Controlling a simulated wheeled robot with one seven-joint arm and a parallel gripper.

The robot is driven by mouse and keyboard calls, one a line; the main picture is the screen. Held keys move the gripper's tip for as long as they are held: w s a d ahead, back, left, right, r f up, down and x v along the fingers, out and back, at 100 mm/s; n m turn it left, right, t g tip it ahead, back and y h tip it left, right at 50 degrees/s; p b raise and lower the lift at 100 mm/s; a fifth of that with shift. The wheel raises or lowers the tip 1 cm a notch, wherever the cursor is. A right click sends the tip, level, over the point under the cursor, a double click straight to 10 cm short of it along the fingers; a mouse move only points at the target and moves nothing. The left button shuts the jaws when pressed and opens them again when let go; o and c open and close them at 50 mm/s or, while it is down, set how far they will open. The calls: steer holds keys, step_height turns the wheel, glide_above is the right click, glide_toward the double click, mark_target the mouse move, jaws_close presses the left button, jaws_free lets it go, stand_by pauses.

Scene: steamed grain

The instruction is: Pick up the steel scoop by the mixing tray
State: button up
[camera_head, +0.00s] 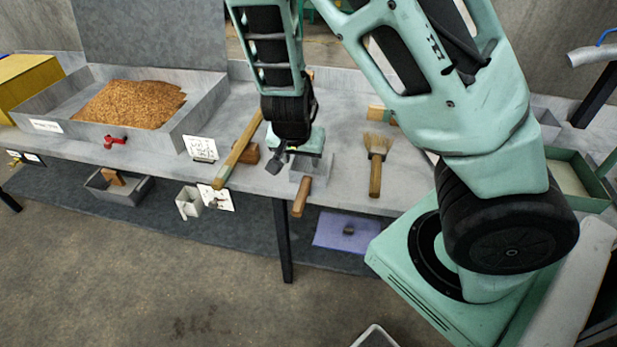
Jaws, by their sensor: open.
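The steel scoop (313,168) lies on the grey table, its wooden handle (301,197) pointing toward the front edge and hanging slightly past it. The grey mixing tray (205,105) stands to the left and holds a heap of brown grain (130,104). My gripper (285,163) points down just over the left side of the scoop and is open. It hides part of the scoop's far end. I cannot tell whether a finger touches the scoop.
A long wooden-handled tool (236,155) lies just left of my gripper near a wooden block (247,153). A brush (375,165) lies to the right, with bare table between. A green tray (570,175) is far right. A lower shelf holds a grey bin (125,193) and a purple mat (340,236).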

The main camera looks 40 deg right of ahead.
steer(key=b, duration=0.7)
glide_above(304, 185)
steer(key=s+a, duration=0.1)
steer(key=s, duration=0.1)
step_height(304, 185, down, 10)
steer(key=shift+a+f, duration=0.1)
steer(key=shift+f, duration=0.05)
steer(key=shift+a+b+x, duration=0.15)
steer(key=shift+b+x, duration=0.3)
steer(key=shift+x, duration=1.1)
steer(key=shift+a+b+x, duration=0.2)
steer(key=shift+b+x, duration=0.25)
steer(key=shift+x, duration=1.05)
steer(key=shift+w, duration=0.15)
jaws_close()
